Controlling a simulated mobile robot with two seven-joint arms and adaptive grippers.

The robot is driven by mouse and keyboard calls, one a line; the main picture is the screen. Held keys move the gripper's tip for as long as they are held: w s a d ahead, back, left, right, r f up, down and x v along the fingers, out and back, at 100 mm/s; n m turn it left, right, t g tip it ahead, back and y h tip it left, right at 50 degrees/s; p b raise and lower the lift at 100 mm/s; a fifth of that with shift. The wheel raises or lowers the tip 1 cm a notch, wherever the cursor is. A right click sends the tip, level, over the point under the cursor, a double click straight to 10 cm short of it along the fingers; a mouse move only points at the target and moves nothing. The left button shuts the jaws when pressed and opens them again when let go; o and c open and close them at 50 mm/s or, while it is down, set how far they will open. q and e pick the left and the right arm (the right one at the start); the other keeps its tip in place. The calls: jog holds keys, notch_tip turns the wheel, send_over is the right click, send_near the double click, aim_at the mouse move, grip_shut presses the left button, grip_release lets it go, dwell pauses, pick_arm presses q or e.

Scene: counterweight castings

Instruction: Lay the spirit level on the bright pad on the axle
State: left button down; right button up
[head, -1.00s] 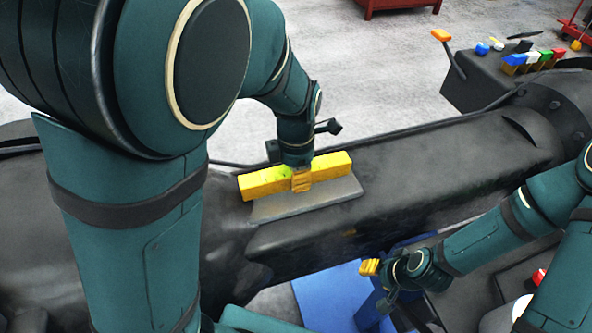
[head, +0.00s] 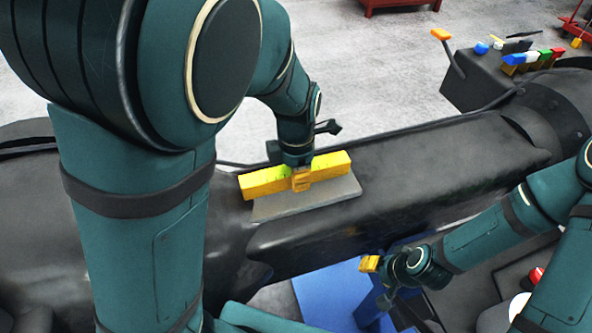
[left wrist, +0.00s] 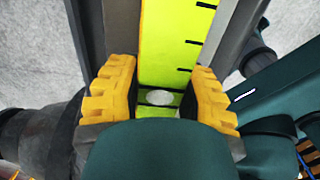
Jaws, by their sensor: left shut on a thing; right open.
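The yellow spirit level (head: 330,164) is in my left gripper (head: 301,180), which is shut on its middle. In the left wrist view the level (left wrist: 176,45) runs up between the two yellow fingers (left wrist: 160,98), with dark marks and a pale round spot on it. The bright pad (head: 310,203) is a light grey plate on top of the black axle (head: 430,160). The level lies along the pad's far side; whether it touches the pad I cannot tell. My right gripper (head: 369,264) is open and empty, in front of the axle.
A blue stand (head: 335,295) is below the axle in front. A dark box (head: 480,80) at the back right carries several coloured blocks (head: 535,60) and an orange-tipped lever (head: 441,35). Pale floor (head: 360,90) is clear behind the axle.

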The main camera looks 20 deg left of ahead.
pick_arm(q)
jog(key=shift+f, duration=0.4)
dwell(0.5)
jog(key=c, duration=0.5)
grip_release()
jog(key=shift+c, duration=0.2)
notch_tip(320, 180, up, 12)
